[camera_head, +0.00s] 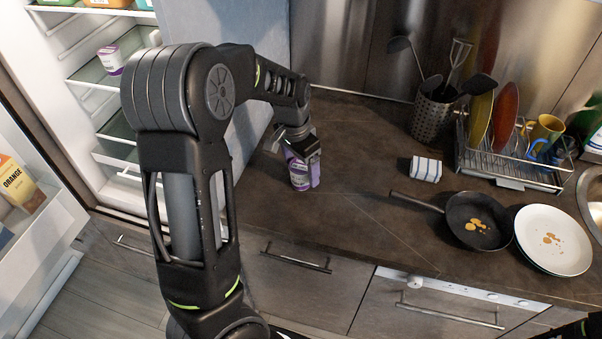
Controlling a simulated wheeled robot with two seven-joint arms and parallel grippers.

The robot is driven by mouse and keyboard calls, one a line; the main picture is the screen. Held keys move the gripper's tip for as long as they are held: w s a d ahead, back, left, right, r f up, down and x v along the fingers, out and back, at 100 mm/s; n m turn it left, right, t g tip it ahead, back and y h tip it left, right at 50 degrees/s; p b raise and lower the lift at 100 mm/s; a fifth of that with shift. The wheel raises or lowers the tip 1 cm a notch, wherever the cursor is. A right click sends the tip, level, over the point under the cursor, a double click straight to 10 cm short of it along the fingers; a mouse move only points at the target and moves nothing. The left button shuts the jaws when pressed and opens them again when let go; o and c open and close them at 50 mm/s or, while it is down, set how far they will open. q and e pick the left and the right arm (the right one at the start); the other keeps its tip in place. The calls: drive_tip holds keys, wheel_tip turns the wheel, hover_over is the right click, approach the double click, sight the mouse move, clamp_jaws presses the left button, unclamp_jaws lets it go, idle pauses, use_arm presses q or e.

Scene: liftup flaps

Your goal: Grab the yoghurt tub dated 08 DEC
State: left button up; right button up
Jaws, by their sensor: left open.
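A purple and white yoghurt tub (299,178) stands on the dark counter, left of the middle. My left gripper (301,150) is open and points down at the top of this tub, hiding part of it. I cannot tell whether its fingers touch the tub. A second white and purple tub (110,62) stands on a glass shelf in the open fridge at the left. No date is readable on either tub. My right gripper is not in view.
A juice carton (19,182) stands in the fridge door. The counter around the tub is clear.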

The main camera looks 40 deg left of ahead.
sight(301, 165)
use_arm(q)
drive_tip(key=c, duration=1.6)
drive_tip(key=shift+r, duration=0.1)
wheel_tip(301, 165, up, 10)
drive_tip(key=shift+f+b, duration=0.1)
drive_tip(key=shift+b, duration=0.6)
